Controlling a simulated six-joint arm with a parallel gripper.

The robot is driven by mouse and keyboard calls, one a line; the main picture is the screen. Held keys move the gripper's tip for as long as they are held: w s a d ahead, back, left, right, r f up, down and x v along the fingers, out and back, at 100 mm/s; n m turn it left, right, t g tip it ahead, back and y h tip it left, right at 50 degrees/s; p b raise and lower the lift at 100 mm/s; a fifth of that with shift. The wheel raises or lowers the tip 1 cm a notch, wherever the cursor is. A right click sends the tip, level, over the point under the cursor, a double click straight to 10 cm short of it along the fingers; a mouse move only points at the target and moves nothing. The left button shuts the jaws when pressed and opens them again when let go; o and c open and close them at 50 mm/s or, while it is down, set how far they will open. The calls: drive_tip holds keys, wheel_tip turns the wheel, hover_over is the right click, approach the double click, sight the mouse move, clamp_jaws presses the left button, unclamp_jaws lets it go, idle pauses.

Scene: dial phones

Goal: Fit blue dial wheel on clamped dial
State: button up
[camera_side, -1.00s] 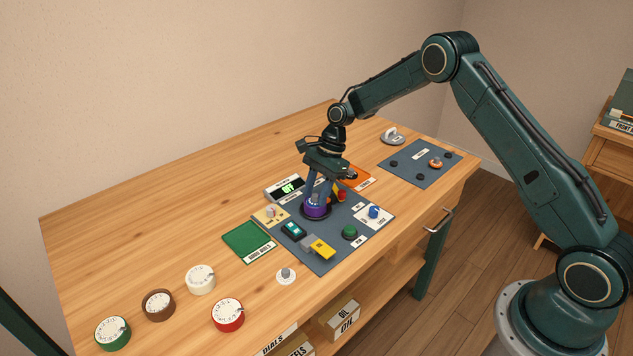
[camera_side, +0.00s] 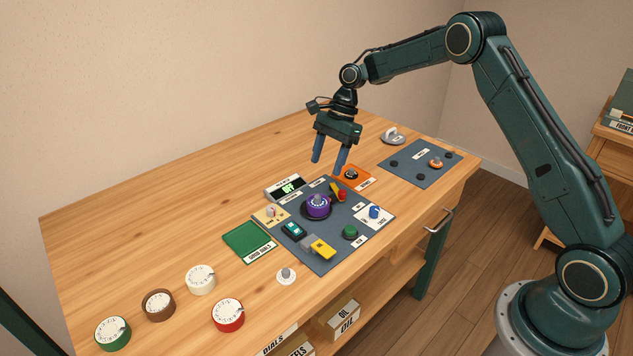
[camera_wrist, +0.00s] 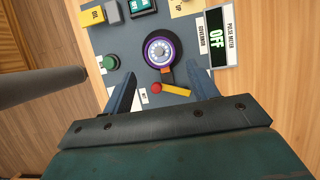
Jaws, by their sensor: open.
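A purple dial (camera_side: 318,207) sits face up in a dark round holder on the grey mat. It also shows in the wrist view (camera_wrist: 174,52), with a pale numbered face and a grey-blue round part at its centre. I cannot tell whether that centre part is the blue dial wheel; no separate blue wheel is clearly seen. My gripper (camera_side: 328,168) is open and empty, raised above and behind the dial, apart from it. In the wrist view its two fingers (camera_wrist: 162,92) are spread, with the dial beyond them.
Beside the dial are a yellow lever with a red knob (camera_side: 341,195), a meter (camera_side: 286,188), a blue knob (camera_side: 375,211) and a green button (camera_side: 350,232). Green, brown, cream and red dials (camera_side: 228,314) stand at left. An orange plate (camera_side: 363,183) lies behind. The back left table is clear.

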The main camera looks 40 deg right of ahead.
drive_tip(key=shift+v, duration=1.55)
drive_tip(key=shift+r, duration=0.1)
drive_tip(key=s+a+r+n+t+h, duration=0.1)
drive_tip(key=s+a+r+n, duration=0.25)
drive_tip(key=s+r, duration=0.5)
drive_tip(key=s+a+r+n+t+h, duration=0.1)
drive_tip(key=s+a+r+n+t, duration=0.1)
drive_tip(key=s+r+n, duration=0.45)
drive_tip(key=s+n+t+h, duration=0.2)
drive_tip(key=s+n, duration=0.6)
drive_tip(key=s, duration=1.4)
drive_tip(key=shift+d+r+t, duration=0.15)
drive_tip(key=shift+r+t, duration=0.15)
drive_tip(key=shift+r, duration=0.1)
